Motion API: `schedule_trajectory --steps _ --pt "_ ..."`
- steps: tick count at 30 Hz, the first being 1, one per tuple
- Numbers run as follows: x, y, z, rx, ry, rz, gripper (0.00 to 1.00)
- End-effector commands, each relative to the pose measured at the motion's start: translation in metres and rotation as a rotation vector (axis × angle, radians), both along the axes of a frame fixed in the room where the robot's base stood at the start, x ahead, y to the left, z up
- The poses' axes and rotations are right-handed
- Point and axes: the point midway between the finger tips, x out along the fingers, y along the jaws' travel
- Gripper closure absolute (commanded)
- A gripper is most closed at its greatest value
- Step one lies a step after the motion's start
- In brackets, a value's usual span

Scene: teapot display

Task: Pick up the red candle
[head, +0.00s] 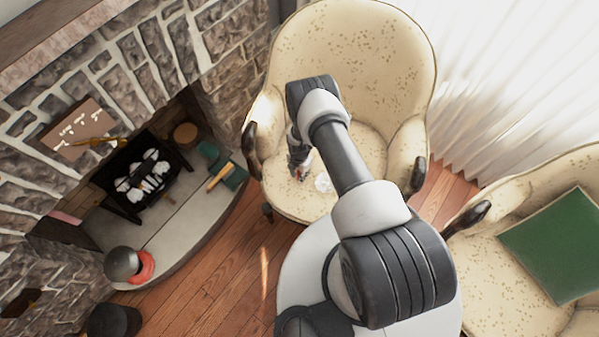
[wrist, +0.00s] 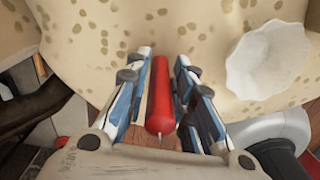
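The red candle (wrist: 160,95) shows in the wrist view between the two fingers of my gripper (wrist: 165,62), its wick end towards the camera. Small gaps appear to separate the candle from the fingers, so my gripper looks open around it. In the head view my gripper (head: 299,168) is low over the seat of the cream speckled armchair (head: 350,50). There a small red spot beside the fingers is too small to make out. The candle's far end is close to the fingertips; whether it touches the seat I cannot tell.
A white scalloped dish (wrist: 268,60) is on the seat close to the right of my fingers. The chair's arms and back surround the seat. A second armchair with a green cushion (head: 556,245) stands at right, a stone fireplace (head: 150,50) at left.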

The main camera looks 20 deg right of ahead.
Motion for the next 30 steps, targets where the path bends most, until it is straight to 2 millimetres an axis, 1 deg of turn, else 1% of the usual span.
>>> schedule_trajectory --steps 1,9,17,20,23,26,29,30 --pt "0.0 0.0 0.0 0.0 0.0 0.0 0.83" --pt "0.0 0.0 0.0 0.0 0.0 0.0 1.0" --pt "0.0 0.0 0.001 0.0 0.0 0.0 1.0" --pt "0.0 0.0 0.005 0.0 0.0 0.0 1.0" --pt "0.0 0.0 0.013 0.0 0.0 0.0 1.0" --pt "0.001 0.0 0.029 0.0 0.0 0.0 1.0" --pt "0.002 0.0 0.051 0.0 -0.002 0.0 1.0" --pt "0.002 0.0 0.063 0.0 -0.002 0.0 1.0"
